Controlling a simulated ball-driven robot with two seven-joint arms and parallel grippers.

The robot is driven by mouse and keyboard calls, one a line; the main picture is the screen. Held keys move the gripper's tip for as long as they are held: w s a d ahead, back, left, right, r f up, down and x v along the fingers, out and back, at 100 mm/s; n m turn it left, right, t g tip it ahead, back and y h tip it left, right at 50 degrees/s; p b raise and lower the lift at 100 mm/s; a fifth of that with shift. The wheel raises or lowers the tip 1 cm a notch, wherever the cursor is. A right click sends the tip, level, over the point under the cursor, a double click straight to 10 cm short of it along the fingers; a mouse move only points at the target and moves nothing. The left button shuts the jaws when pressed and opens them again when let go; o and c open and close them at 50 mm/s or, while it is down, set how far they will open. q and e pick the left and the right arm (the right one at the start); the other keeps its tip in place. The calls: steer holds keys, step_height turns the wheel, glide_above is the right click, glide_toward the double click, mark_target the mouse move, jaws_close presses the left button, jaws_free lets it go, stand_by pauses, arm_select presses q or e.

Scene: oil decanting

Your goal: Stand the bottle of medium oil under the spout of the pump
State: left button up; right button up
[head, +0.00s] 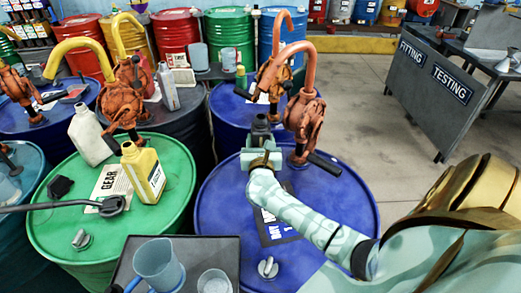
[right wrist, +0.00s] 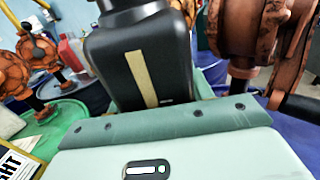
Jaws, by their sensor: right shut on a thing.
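A dark grey bottle (head: 261,128) with a pale vertical strip stands upright at the blue drum, just left of the orange pump (head: 303,115). The right wrist view shows the bottle's dark body (right wrist: 140,60) close up; I cannot read any oil name on it. My right gripper (head: 262,154) is shut on the bottle from the near side. I cannot tell exact alignment or whether the base touches the drum. My left gripper is not in view.
The bottle is over the blue drum (head: 225,215). A second orange pump (head: 275,75) is behind. The green drum (head: 45,225) at left bears a yellow bottle (head: 143,172) and a pale bottle (head: 90,136). A blue jug (head: 158,264) is on the front tray (head: 130,250).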

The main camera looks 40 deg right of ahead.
steer(key=f, duration=0.1)
steer(key=f+b, duration=0.1)
steer(key=d+f, duration=0.1)
steer(key=shift+w+f, duration=0.35)
steer(key=shift+f, duration=0.25)
steer(key=shift+r, duration=0.1)
steer(key=shift+f+b, duration=0.2)
steer(key=shift+b, duration=0.1)
steer(key=o, duration=1.4)
steer(key=shift+a, duration=0.1)
